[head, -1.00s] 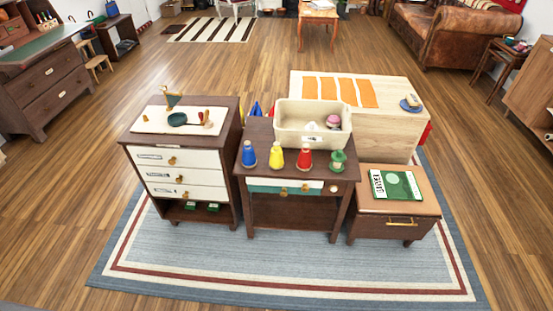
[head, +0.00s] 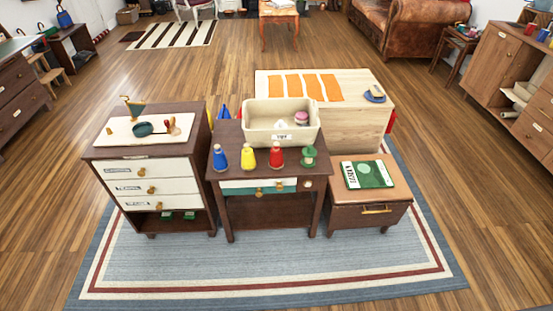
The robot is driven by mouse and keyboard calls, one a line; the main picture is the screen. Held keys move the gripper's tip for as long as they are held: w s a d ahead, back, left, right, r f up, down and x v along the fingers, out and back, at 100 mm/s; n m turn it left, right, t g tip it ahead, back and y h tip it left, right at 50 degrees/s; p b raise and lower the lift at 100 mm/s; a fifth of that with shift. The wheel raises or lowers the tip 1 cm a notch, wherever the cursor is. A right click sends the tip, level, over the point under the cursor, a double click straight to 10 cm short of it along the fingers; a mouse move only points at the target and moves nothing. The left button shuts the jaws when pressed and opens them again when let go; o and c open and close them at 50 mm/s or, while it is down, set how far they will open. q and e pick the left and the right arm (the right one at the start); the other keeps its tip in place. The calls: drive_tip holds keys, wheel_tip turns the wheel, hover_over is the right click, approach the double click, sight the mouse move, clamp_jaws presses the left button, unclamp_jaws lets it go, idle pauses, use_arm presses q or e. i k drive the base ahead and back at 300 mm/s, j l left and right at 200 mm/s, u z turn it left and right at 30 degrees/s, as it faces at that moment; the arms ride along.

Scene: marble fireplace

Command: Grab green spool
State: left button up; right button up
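The green spool (head: 309,157) stands upright at the right front of the dark wooden table (head: 272,215) in the head view. It is the rightmost in a row with a red cone-shaped piece (head: 276,157), a yellow one (head: 248,158) and a blue one (head: 220,158). The spool is apart from the red piece and fully visible. Neither of my grippers shows in the head view.
A cream bin (head: 281,139) with items stands behind the row. A drawer cabinet (head: 147,182) stands left, and a low box with a green book (head: 367,174) stands right. The rug (head: 270,259) in front is clear.

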sight(309, 152)
drive_tip(key=i+z, duration=0.1)
drive_tip(key=z, duration=0.3)
drive_tip(key=j+z, duration=0.15)
drive_tip(key=z, duration=0.2)
drive_tip(key=i+j+z, duration=0.1)
drive_tip(key=z, duration=0.3)
drive_tip(key=i+j+z, duration=0.25)
drive_tip(key=j, duration=0.2)
drive_tip(key=j+z, duration=0.25)
drive_tip(key=j, duration=0.6)
drive_tip(key=i+j+z, duration=0.1)
drive_tip(key=j, duration=0.35)
